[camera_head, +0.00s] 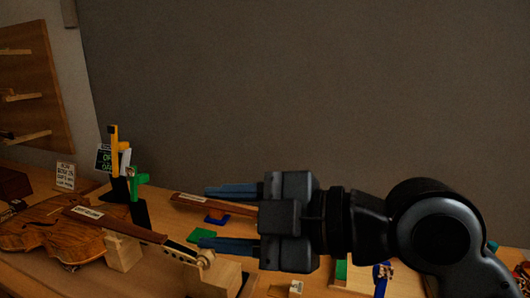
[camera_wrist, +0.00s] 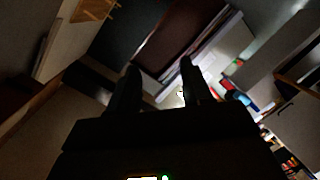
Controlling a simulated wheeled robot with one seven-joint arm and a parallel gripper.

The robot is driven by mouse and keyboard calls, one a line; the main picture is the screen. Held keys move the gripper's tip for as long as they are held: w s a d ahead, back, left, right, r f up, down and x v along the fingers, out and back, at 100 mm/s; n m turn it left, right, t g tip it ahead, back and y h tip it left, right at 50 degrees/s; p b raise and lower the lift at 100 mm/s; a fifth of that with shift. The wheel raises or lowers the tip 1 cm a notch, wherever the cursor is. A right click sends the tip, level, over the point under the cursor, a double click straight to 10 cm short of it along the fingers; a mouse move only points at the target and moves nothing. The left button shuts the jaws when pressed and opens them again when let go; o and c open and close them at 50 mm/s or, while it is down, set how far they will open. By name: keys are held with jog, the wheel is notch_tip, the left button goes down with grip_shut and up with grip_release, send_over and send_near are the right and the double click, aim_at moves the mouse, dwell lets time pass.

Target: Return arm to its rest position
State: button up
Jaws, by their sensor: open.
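My gripper (camera_head: 230,218) is held out level over the workbench in the head view, its two blue fingers spread apart and pointing left. Nothing shows between the fingers. In the wrist view, my gripper (camera_wrist: 160,85) shows as two dark fingers, apart and empty, with a dim, tilted room beyond them. My arm reaches in from the lower right of the head view.
A violin (camera_head: 62,232) lies at the left, its neck by wooden blocks (camera_head: 212,278). A brown stick (camera_head: 205,203) lies behind the fingers. Upright yellow and green tools (camera_head: 115,150) and small signs (camera_head: 65,176) stand behind. The space above the bench is clear.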

jog(key=s+d+f+m+t+h, duration=0.55)
jog(key=d+f+m, duration=0.2)
jog(key=m, duration=0.45)
jog(key=s+d+f+m+t+h, duration=0.4)
jog(key=d+f+m+t+h, duration=0.4)
jog(key=m, duration=0.5)
jog(key=s+d+f+g, duration=0.1)
jog(key=s+d+f, duration=0.1)
jog(key=s, duration=0.5)
jog(key=s+d+f+g+h, duration=0.1)
jog(key=s+d+f, duration=0.1)
jog(key=s+d, duration=0.3)
jog(key=s+d+f+g, duration=0.2)
jog(key=s+d, duration=0.1)
jog(key=s, duration=0.8)
jog(key=shift+d, duration=0.3)
jog(key=shift+s+h, duration=0.1)
jog(key=shift+h, duration=0.15)
